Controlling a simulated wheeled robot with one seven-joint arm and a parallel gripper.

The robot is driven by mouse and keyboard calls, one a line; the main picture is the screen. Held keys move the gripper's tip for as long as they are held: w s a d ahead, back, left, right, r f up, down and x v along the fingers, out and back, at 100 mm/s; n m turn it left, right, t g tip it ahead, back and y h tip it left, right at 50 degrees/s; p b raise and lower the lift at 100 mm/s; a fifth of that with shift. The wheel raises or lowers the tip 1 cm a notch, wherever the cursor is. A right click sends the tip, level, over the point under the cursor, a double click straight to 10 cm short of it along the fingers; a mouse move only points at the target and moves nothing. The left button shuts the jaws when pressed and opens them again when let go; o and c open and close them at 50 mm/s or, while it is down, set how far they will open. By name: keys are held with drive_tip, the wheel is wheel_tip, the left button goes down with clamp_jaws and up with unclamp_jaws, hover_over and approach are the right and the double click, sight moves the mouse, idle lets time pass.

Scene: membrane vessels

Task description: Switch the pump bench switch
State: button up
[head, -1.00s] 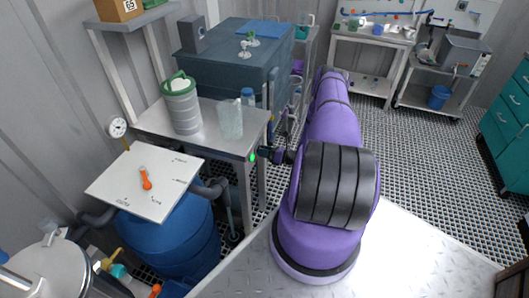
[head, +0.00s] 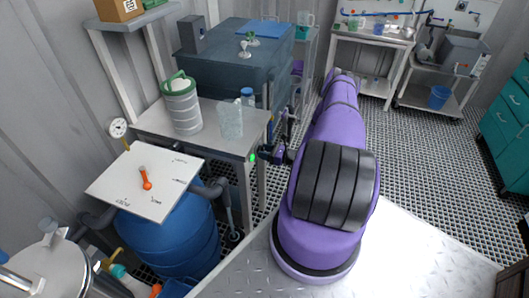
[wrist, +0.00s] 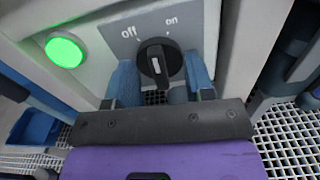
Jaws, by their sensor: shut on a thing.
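The pump bench switch is a black rotary knob (wrist: 146,50) with a white line, on a grey plate (wrist: 185,25) marked "off" at left and "on" at right. The white line runs nearly upright in the picture; I cannot tell which word it points to. My gripper (wrist: 160,70) is shut on the knob, with one blue finger on each side. A lit green lamp (wrist: 65,51) is left of the plate; it also shows in the head view (head: 252,158) at the bench corner. In the head view the knob is hidden by my gripper (head: 272,155).
The pump bench (head: 205,135) holds a ribbed canister (head: 182,108) and a clear jug (head: 230,120). A blue barrel (head: 180,235) under a white board (head: 125,190) stands in front of it. Open grated floor (head: 430,170) lies to the right.

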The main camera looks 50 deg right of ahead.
drive_tip(key=n, duration=0.6)
drive_tip(key=shift+d+n, duration=0.1)
drive_tip(key=shift+n, duration=0.2)
idle(0.4)
drive_tip(key=o, duration=0.9)
drive_tip(key=v, duration=1)
drive_tip(key=shift+s, duration=0.4)
drive_tip(key=shift+d, duration=0.1)
